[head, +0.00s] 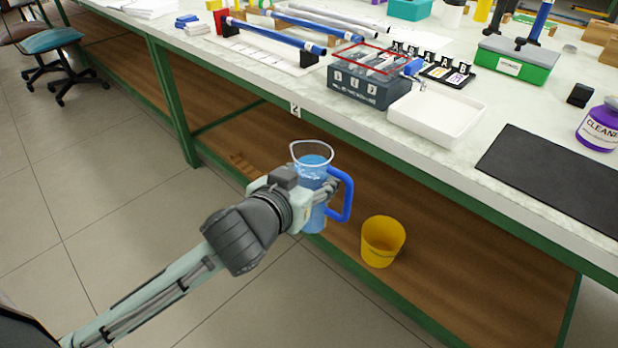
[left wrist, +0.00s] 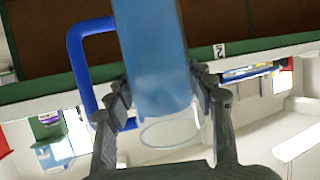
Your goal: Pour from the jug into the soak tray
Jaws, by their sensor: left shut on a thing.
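The jug (head: 313,162) is clear with blue liquid inside and a blue handle on its right. My left gripper (head: 318,190) is shut on the jug's body and holds it upright in front of the bench, over the lower shelf. In the left wrist view the jug (left wrist: 152,60) is between the fingers of the left gripper (left wrist: 165,105). The soak tray (head: 437,117), white, shallow and seemingly empty, lies on the bench near its front edge, up and right of the jug. My right gripper is not in view.
A yellow bucket (head: 382,241) stands on the lower shelf.

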